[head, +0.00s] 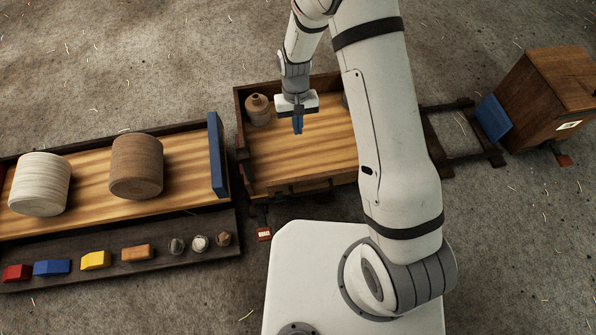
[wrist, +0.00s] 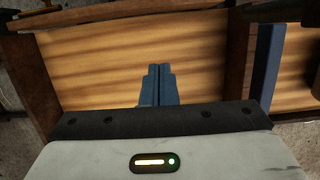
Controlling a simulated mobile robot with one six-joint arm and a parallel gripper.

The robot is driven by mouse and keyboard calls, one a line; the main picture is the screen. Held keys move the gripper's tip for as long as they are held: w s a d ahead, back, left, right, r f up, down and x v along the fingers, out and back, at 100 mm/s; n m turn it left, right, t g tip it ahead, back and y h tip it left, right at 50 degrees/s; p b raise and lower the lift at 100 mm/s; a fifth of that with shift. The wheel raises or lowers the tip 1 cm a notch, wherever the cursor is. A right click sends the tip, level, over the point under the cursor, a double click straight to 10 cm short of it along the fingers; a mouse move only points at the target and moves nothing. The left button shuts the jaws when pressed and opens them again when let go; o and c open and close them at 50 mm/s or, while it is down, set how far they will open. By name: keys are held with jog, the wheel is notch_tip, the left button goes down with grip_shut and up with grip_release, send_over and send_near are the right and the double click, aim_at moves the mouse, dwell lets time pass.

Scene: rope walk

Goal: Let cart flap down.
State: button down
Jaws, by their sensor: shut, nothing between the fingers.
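The wooden cart (head: 268,168) stands in the middle of the head view, an open bed with a striped plank floor and brown side walls. Its near side carries a low brown board with a dark fitting (head: 305,186), which may be the flap; I cannot tell for sure whether it is up or down. In the wrist view the cart floor (wrist: 95,60) fills the middle, with a brown board (wrist: 130,20) along the top. My gripper (head: 297,126) is shut and empty above the cart floor. Its blue fingers (wrist: 157,72) are together and point downward.
A brown jug (head: 258,109) stands in the cart's back left corner. To the left, a long tray holds two rope coils (head: 137,167) and ends in a blue panel (head: 217,155). A wooden box (head: 550,80) with a blue panel (head: 493,117) stands right, past dark rails.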

jog(key=s+d+f+b, duration=0.1)
jog(key=s+f+b, duration=0.4)
jog(key=f, duration=0.7)
jog(key=shift+s+f, duration=0.3)
jog(key=shift+s, duration=0.5)
